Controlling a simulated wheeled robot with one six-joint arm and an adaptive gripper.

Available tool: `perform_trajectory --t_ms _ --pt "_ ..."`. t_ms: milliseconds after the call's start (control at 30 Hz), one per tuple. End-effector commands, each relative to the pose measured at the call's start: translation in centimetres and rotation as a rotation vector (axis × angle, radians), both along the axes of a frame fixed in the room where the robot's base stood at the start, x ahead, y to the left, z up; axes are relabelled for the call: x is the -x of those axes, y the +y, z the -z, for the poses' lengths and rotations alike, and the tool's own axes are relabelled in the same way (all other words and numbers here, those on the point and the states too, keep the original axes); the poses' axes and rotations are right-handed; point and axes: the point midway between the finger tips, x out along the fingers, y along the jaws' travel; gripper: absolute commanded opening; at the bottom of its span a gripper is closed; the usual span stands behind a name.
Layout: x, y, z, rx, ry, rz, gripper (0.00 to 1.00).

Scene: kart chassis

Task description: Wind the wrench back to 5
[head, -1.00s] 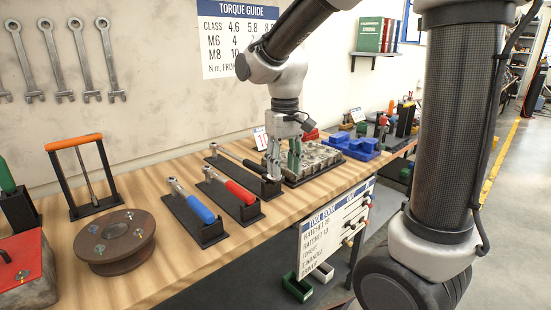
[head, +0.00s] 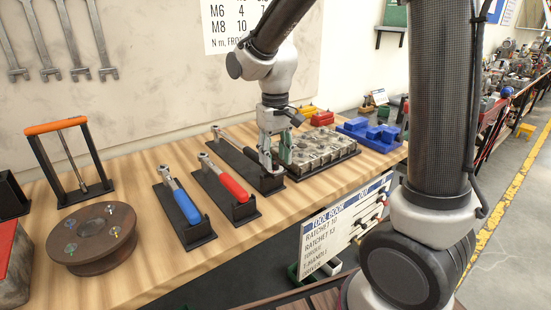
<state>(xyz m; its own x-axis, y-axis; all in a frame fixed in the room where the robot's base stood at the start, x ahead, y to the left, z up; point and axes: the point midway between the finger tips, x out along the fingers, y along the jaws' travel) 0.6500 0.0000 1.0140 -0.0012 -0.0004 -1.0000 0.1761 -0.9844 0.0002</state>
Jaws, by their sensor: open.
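A long wrench with a dark handle (head: 235,143) lies in a black holder (head: 236,162) on the wooden bench. Its silver head is at the far left end. My gripper (head: 276,160) points down over the near right end of this holder, its fingers apart. It hides part of the handle end; I cannot tell if the fingers touch it. A red-handled ratchet (head: 234,187) and a blue-handled ratchet (head: 186,206) lie in their own black holders to the left. No scale or number on the wrench can be read.
A brown round flange (head: 93,235) and a black frame with an orange bar (head: 58,126) stand at the left. A tool list board (head: 340,215) hangs at the bench front.

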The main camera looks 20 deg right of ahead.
Motion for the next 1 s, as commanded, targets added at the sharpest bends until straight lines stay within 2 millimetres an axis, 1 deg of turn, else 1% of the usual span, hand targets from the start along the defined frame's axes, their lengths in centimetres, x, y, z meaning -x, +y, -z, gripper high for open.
perform_trajectory --t_ms 33,133,367,400,467,600,633,833,1000 --pt "0.03 -0.02 0.52 0.000 0.001 0.000 0.41" --pt "0.01 0.00 1.06 0.000 0.000 0.000 0.41" --pt "-0.01 0.00 1.20 0.000 -0.001 0.000 0.41" --pt "-0.01 0.00 1.19 0.000 -0.001 0.000 0.39" --pt "-0.01 0.00 1.19 0.000 -0.001 0.000 0.28" --pt "-0.01 0.00 1.18 0.000 -0.001 0.000 0.02" --pt "-0.01 0.00 1.17 0.000 -0.001 0.000 0.00" --pt "-0.01 0.00 1.17 0.000 -0.001 -0.029 0.00" --pt "-0.01 0.00 1.16 0.000 -0.001 -0.216 0.00"
